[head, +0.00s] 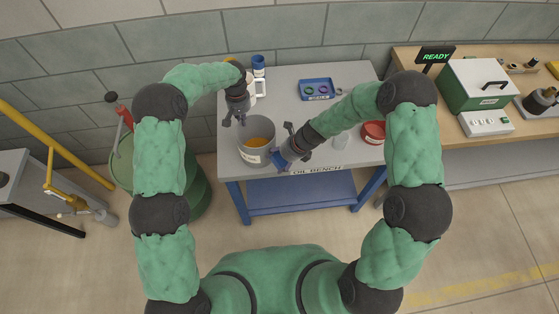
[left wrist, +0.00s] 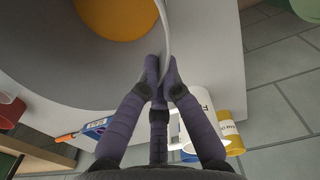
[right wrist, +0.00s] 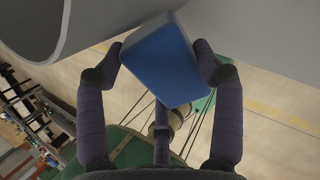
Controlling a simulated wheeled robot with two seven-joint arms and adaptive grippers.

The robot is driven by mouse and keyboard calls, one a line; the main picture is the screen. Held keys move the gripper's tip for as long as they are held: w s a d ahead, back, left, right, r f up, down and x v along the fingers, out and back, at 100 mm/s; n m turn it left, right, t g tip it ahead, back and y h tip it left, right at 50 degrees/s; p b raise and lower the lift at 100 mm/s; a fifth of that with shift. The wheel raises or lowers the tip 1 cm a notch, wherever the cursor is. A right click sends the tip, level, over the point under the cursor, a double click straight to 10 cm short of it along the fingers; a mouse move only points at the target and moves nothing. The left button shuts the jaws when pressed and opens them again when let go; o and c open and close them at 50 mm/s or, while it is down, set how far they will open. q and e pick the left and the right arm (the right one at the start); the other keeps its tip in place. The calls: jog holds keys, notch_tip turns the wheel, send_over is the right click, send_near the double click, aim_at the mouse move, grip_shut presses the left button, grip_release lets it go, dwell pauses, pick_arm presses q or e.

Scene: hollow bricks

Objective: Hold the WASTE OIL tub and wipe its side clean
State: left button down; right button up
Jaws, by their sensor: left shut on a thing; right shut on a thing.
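The grey tub (head: 241,140) stands on the near left part of the bench, with amber liquid (head: 258,131) inside and a white label low on its front. My left gripper (head: 235,121) is shut on the tub's rear left rim; the left wrist view shows its fingers (left wrist: 160,78) pinching the thin wall (left wrist: 165,30). My right gripper (head: 290,157) is shut on a blue sponge-like block (right wrist: 160,62), which also shows in the head view (head: 279,160) at the tub's front right side. I cannot tell whether the block touches the tub.
The bench's middle is fairly clear.

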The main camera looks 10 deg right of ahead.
jog(key=shift+r, duration=1.8)
jog(key=shift+s+f, duration=0.1)
jog(key=shift+f, duration=2.4)
jog(key=shift+f, duration=0.1)
jog(key=shift+f, duration=0.65)
jog(key=shift+w+r, duration=0.15)
jog(key=shift+r, duration=0.4)
jog(key=shift+w+r, duration=0.15)
jog(key=shift+r, duration=0.4)
jog(key=shift+s+d+r, duration=0.1)
jog(key=shift+s+r, duration=0.05)
jog(key=shift+r, duration=0.55)
jog(key=shift+s+r, duration=0.1)
jog(key=shift+r, duration=1.35)
jog(key=shift+w, duration=0.1)
